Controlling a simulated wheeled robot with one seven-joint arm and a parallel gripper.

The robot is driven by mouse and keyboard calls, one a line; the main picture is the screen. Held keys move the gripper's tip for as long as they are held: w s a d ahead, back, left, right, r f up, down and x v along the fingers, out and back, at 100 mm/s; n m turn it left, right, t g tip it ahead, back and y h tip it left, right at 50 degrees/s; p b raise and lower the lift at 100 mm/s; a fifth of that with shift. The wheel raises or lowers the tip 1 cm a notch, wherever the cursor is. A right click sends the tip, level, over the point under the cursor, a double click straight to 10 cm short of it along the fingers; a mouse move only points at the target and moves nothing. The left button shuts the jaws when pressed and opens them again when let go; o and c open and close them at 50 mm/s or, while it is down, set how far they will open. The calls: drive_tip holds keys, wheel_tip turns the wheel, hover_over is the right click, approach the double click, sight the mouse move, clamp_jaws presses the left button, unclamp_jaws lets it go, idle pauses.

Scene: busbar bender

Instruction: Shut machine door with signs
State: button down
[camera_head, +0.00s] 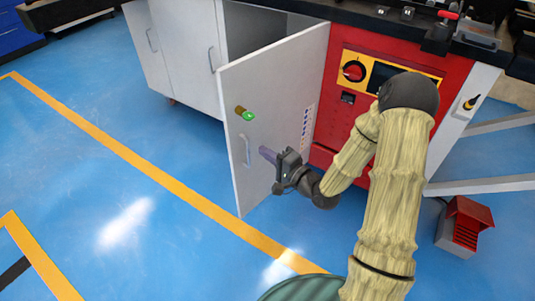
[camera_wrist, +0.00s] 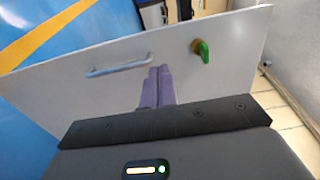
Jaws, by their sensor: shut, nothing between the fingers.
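The machine door (camera_head: 272,105) is a light grey panel standing open, swung out from the cabinet beside the red machine front. It carries a pale bar handle (camera_head: 246,149), a green and brass latch knob (camera_head: 246,114) and a strip of small signs (camera_head: 307,127) near its hinge side. My gripper (camera_head: 264,152) is shut and empty, with its purple fingers in front of the door's face, just right of the handle. In the wrist view the fingers (camera_wrist: 157,86) point at the door panel (camera_wrist: 200,80), between the handle (camera_wrist: 118,67) and the green knob (camera_wrist: 203,51). I cannot tell whether they touch it.
The red machine front (camera_head: 395,110) has a yellow panel with a red and black rotary switch (camera_head: 354,71). A closed grey cabinet door (camera_head: 185,45) stands left of the open one. A red foot pedal (camera_head: 463,227) sits at right. The blue floor at left is clear.

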sight(235, 131)
drive_tip(key=b+x, duration=0.2)
drive_tip(key=x, duration=0.8)
drive_tip(key=shift+f, duration=0.1)
drive_tip(key=shift+w+a, duration=0.3)
drive_tip(key=shift+w, duration=0.05)
